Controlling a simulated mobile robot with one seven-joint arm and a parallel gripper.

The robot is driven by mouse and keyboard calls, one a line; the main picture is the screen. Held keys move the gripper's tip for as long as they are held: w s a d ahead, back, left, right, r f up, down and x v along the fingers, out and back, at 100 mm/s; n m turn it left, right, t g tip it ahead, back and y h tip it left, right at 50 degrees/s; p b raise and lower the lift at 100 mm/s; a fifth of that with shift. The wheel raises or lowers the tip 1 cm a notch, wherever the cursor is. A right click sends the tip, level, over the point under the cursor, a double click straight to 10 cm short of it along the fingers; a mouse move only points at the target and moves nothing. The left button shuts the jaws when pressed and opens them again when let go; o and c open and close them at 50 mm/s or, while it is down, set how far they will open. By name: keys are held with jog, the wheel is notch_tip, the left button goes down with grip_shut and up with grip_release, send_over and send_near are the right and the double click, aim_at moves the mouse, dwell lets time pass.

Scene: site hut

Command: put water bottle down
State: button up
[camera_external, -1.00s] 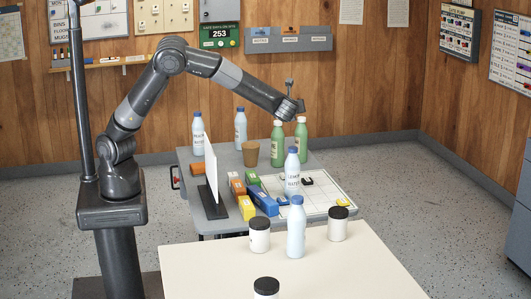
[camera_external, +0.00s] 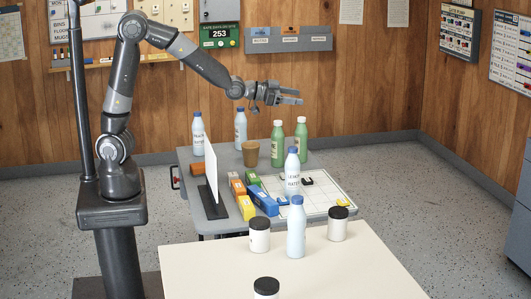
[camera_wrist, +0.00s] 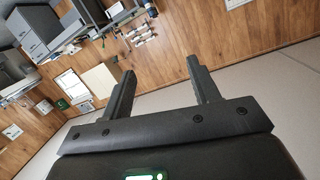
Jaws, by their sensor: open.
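My gripper (camera_external: 296,97) is raised above the grey table, fingers pointing right and apart. In the wrist view its fingers (camera_wrist: 160,82) are spread with nothing between them. A pale water bottle with a dark label (camera_external: 292,178) stands upright at the left edge of the white grid board (camera_external: 325,197), below my gripper. Another pale bottle (camera_external: 296,235) stands on the near cream table. Two more pale bottles (camera_external: 198,140) (camera_external: 240,132) stand at the back of the grey table. All are apart from my gripper.
Two green bottles (camera_external: 277,150) (camera_external: 301,142) and a brown cup (camera_external: 250,153) stand at the back. Coloured boxes (camera_external: 262,201) lie beside an upright white panel (camera_external: 211,172). Black-lidded white jars (camera_external: 259,239) stand on the cream table (camera_external: 345,265). The air around my gripper is clear.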

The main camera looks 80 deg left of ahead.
notch_tip(320, 180, up, 3)
jog(key=s+a+n+t+y, duration=0.1)
jog(key=s+a+n+t, duration=0.1)
jog(key=a+n, duration=0.1)
jog(key=f, duration=2.3)
jog(key=shift+w+d+f, duration=0.15)
jog(key=shift+d+f, duration=0.05)
jog(key=shift+f, duration=0.1)
jog(key=shift+w, duration=2.55)
jog(key=shift+c, duration=0.5)
grip_shut()
